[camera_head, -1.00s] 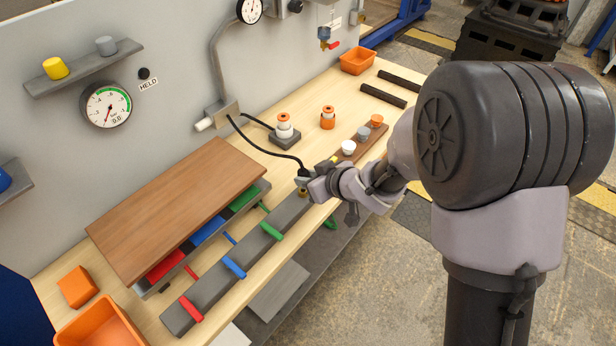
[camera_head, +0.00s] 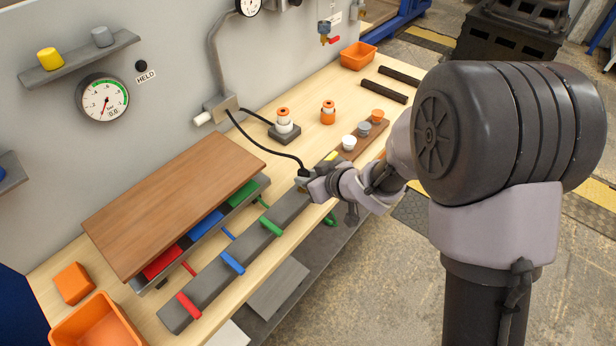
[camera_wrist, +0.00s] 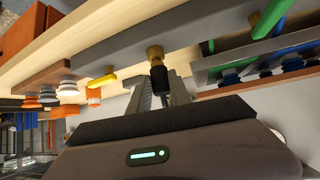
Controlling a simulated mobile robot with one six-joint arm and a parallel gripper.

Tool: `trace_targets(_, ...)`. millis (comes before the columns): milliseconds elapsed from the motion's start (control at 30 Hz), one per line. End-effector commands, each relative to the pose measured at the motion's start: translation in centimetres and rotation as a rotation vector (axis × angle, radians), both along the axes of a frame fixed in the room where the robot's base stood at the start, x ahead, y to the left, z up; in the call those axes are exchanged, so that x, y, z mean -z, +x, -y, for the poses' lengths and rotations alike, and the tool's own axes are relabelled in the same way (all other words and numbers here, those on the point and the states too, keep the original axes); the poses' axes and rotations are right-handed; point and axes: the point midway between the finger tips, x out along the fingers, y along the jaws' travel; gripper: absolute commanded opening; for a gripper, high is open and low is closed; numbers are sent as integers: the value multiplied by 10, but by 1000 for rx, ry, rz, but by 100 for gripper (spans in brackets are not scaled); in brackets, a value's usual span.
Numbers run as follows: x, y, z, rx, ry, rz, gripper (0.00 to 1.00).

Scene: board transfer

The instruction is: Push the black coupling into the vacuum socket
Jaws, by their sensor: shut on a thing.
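My gripper (camera_wrist: 160,90) is shut on the black coupling (camera_wrist: 160,78), which shows between the fingers in the wrist view. A brass socket (camera_wrist: 155,52) on the grey bar (camera_wrist: 130,62) lies straight ahead of the coupling. The two are in line and look in contact; I cannot tell how deep the coupling sits. In the head view my gripper (camera_head: 305,183) is at the far end of the grey bar (camera_head: 207,285). A black hose (camera_head: 270,149) runs from the wall fitting to the coupling. The socket is hidden there by my gripper.
A brown board (camera_head: 172,205) lies left of the bar, above red, blue and green pieces. The bar carries red, blue and green handles. A white-and-orange fitting on a dark base (camera_head: 284,132) stands behind my gripper. A gauge (camera_head: 102,101) hangs on the wall.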

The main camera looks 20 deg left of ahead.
Motion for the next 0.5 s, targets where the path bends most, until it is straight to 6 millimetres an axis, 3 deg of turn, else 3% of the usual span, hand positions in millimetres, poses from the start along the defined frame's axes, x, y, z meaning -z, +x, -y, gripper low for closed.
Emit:
trace_targets(200,7,-1,0,0,-1,-2,0)
trace_targets(233,6,0,0,1,-1,-2,30)
trace_targets(333,5,0,0,0,-2,-1,49)
trace_targets(500,5,0,0,0,-1,-1,49)
